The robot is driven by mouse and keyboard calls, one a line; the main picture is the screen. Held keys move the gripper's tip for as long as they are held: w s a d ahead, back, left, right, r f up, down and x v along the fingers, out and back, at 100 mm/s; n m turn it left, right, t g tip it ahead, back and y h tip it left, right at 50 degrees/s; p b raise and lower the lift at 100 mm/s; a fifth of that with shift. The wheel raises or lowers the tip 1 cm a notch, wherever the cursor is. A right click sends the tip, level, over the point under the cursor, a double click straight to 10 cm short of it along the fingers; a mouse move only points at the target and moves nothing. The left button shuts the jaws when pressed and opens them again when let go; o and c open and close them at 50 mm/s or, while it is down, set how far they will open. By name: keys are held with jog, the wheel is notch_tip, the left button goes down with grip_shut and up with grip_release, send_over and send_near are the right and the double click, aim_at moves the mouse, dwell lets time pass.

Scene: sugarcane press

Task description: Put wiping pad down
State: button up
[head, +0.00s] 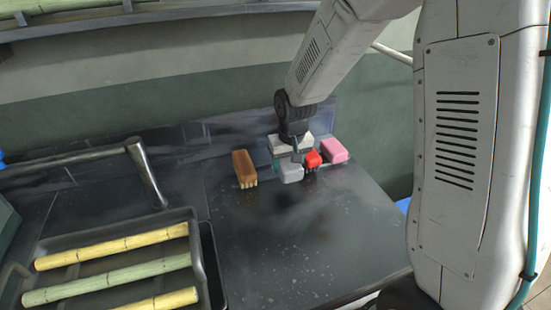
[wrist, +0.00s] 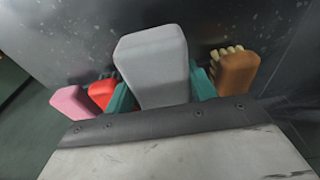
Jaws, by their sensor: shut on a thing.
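The wiping pad, a light grey block, shows in the head view (head: 291,173) at the back of the dark counter and large in the middle of the wrist view (wrist: 152,62). My gripper (head: 287,160) points down there, with its teal fingers on both sides of the pad; in the wrist view the gripper (wrist: 161,93) is shut on it. The pad is at or just above the counter top; I cannot tell whether it touches. The pad's far part is hidden by my gripper in the head view.
A brown brush (head: 244,168) stands left of the pad. A red brush (head: 312,158) and a pink block (head: 333,150) are close on its right. A black tray (head: 202,262) with sugarcane stalks (head: 110,247) lies at the front left. The counter's front middle (head: 300,240) is clear.

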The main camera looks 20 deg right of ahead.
jog(key=w, duration=0.8)
jog(key=shift+a+f, duration=0.2)
jog(key=shift+f, duration=0.2)
jog(key=shift+w+f, duration=0.3)
jog(key=shift+f, duration=1.45)
jog(key=shift+f, duration=0.1)
jog(key=shift+f, duration=0.5)
jog(key=o, duration=1.2)
